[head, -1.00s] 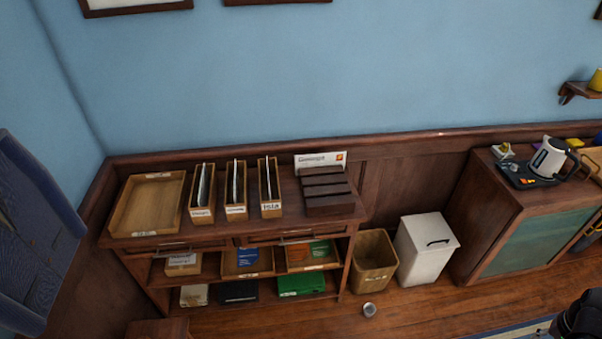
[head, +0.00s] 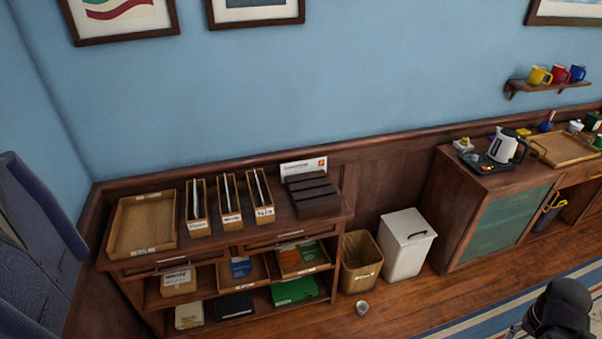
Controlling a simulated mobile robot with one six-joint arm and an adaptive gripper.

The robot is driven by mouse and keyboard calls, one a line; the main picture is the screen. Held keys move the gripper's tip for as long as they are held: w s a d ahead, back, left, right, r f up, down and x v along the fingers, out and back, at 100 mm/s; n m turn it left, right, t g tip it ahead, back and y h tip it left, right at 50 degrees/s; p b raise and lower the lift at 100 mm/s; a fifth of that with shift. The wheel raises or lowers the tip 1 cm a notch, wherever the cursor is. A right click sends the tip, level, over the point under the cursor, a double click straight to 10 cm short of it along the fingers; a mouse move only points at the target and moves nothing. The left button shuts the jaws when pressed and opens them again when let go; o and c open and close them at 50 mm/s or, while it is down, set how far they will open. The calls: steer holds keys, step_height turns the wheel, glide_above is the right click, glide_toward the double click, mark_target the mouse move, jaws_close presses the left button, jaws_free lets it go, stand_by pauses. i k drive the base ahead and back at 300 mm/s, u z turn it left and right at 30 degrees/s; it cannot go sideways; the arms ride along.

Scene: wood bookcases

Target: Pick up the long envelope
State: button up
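A long white envelope (head: 303,167) with printed text and a small orange mark stands upright on top of the wooden bookcase (head: 240,235). It is behind a dark stepped wooden holder (head: 314,196), which hides its lower part. I cannot tell whether it rests in the holder's back slot or behind it. A black part of my arm (head: 562,310) shows at the bottom right, far from the envelope. My gripper's fingers cannot be made out.
Several upright file boxes (head: 230,211) and an empty wooden tray (head: 142,222) share the bookcase top. A bin (head: 361,263), a white lidded bin (head: 407,246) and a small can (head: 362,308) stand to the right. A cabinet (head: 487,215) holds a kettle (head: 503,146). Floor in front is open.

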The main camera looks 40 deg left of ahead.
mark_target(310, 164)
steer(key=z, duration=1.25)
steer(key=k, duration=0.15)
steer(key=u, duration=3)
steer(key=i, duration=1)
steer(key=u, duration=0.1)
steer(key=k, duration=0.35)
steer(key=u, duration=0.05)
